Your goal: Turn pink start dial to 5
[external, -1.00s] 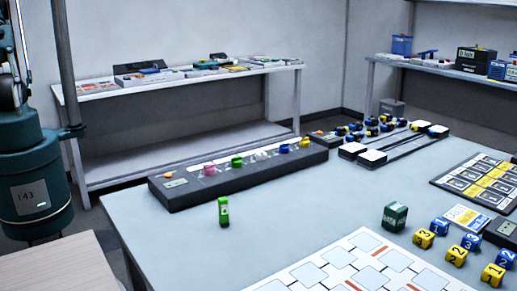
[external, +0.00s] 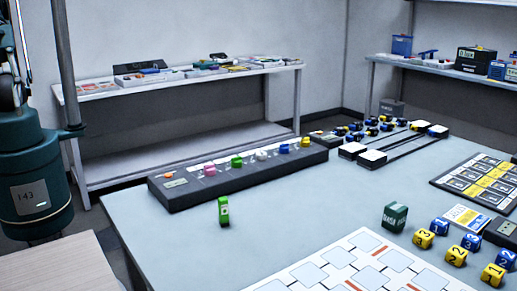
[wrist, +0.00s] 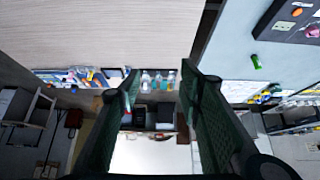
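The pink dial (external: 210,169) sits on a long dark control panel (external: 245,179) at the back left of the table. It stands between an orange knob (external: 168,175) and a green dial (external: 237,162). Its setting is too small to read. Part of the panel (wrist: 266,22) shows at the upper right of the wrist view, with a pink knob (wrist: 313,32) at the picture's edge. My gripper (wrist: 158,85) is open, with two dark green fingers apart and nothing between them. It is away from the panel. The external view does not show my gripper.
A green block (external: 223,211) stands in front of the panel. A dark green cube (external: 395,216), blue and yellow numbered cubes (external: 456,255) and a white tile board (external: 345,262) lie at the right. Bare table (external: 290,207) lies between.

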